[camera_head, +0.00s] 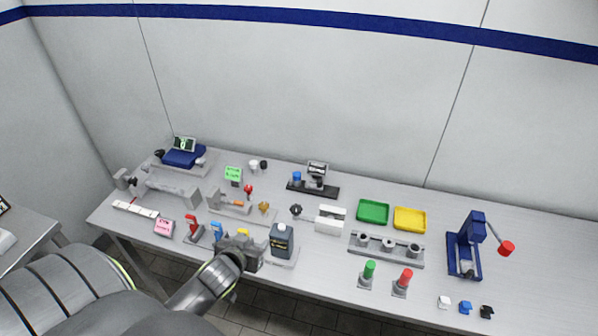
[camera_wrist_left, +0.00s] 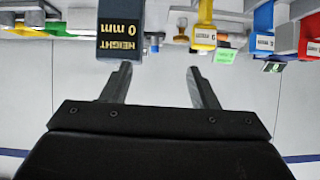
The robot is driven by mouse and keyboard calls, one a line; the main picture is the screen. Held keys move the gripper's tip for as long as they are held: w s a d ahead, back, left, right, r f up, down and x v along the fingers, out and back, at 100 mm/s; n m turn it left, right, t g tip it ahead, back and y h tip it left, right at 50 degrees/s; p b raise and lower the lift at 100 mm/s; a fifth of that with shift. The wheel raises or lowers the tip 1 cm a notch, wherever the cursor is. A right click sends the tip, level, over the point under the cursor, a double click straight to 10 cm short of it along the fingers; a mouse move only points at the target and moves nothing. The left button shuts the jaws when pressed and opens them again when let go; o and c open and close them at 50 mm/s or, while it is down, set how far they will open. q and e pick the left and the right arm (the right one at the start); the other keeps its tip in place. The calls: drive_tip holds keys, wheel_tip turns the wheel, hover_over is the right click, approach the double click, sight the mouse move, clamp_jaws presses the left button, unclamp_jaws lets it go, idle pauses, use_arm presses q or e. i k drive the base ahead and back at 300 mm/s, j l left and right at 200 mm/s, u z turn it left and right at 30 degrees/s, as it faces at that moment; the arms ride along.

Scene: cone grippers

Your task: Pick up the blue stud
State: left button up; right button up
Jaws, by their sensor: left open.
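A small blue piece (camera_head: 465,307), which looks like the blue stud, stands at the front right of the table between a white piece (camera_head: 444,302) and a black piece (camera_head: 486,312). Another small blue piece (camera_head: 297,176) sits on a black base near the back middle; I cannot tell for sure which is the stud. My left gripper (camera_head: 246,246) is at the front edge, far left of the front blue piece. Its fingers (camera_wrist_left: 161,82) are apart with nothing between them in the left wrist view. My right gripper is not in view.
A dark block (camera_head: 282,240) reading "HEIGHT 0 mm" stands close beside my left gripper. Green (camera_head: 369,270) and red (camera_head: 403,279) cylinders and a blue press with a red knob (camera_head: 466,250) stand toward the right. Green (camera_head: 373,211) and yellow (camera_head: 409,219) trays lie behind.

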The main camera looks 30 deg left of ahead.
sight(297, 176)
drive_tip(key=i+j, duration=0.2)
drive_tip(key=i, duration=0.25)
drive_tip(key=i+j, duration=0.25)
drive_tip(key=i, duration=0.25)
